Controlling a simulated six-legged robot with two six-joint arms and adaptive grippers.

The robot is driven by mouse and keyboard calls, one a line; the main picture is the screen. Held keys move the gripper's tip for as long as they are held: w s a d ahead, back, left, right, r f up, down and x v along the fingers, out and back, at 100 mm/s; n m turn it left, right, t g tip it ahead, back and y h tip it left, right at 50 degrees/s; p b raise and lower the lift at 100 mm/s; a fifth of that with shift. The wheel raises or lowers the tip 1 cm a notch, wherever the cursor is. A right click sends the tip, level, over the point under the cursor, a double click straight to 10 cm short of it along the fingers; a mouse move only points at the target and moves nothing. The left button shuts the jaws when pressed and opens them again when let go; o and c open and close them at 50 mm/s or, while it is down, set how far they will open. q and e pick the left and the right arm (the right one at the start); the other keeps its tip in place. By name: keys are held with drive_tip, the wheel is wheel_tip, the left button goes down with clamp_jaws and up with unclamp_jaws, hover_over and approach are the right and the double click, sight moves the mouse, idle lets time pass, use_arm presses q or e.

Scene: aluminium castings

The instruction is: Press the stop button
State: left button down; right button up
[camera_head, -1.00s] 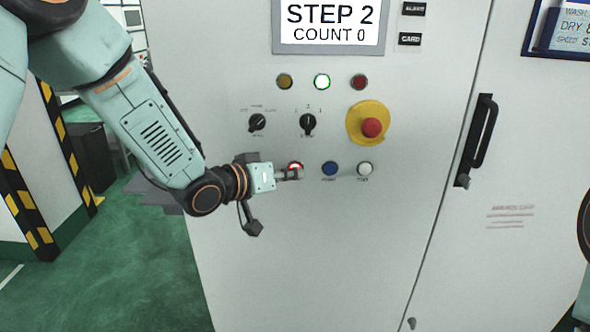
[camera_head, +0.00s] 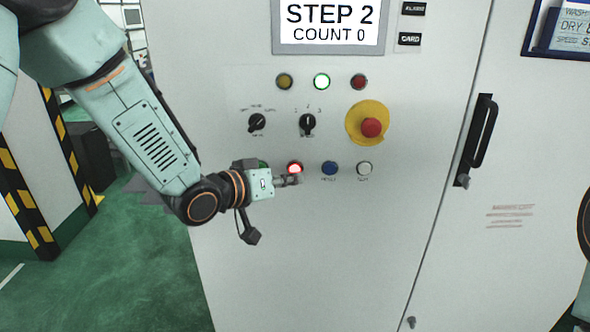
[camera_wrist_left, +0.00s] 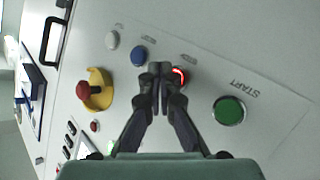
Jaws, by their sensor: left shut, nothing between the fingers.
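The stop button, taken to be the small lit red one (camera_head: 295,168), is in the lower row on the grey cabinet panel. In the left wrist view the red button (camera_wrist_left: 179,76) glows beside my fingertips and is partly hidden by them. My left gripper (camera_head: 295,180) is shut and empty, its tips just below the button in the head view. The wrist view shows the shut fingers (camera_wrist_left: 161,70) close to the panel; I cannot tell whether they touch it. My right gripper is not in view.
The green start button (camera_wrist_left: 229,110) is on one side of the red one, the blue button (camera_head: 330,168) and white button (camera_head: 364,168) on the other. A red emergency mushroom button (camera_head: 372,127) on yellow sits above. A door handle (camera_head: 477,140) projects at right.

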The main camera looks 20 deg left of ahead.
use_arm(q)
drive_tip(key=s, duration=0.2)
drive_tip(key=s+d, duration=0.1)
drive_tip(key=s, duration=0.1)
drive_tip(key=shift+s+d, duration=0.15)
drive_tip(key=shift+s, duration=0.05)
idle(0.6)
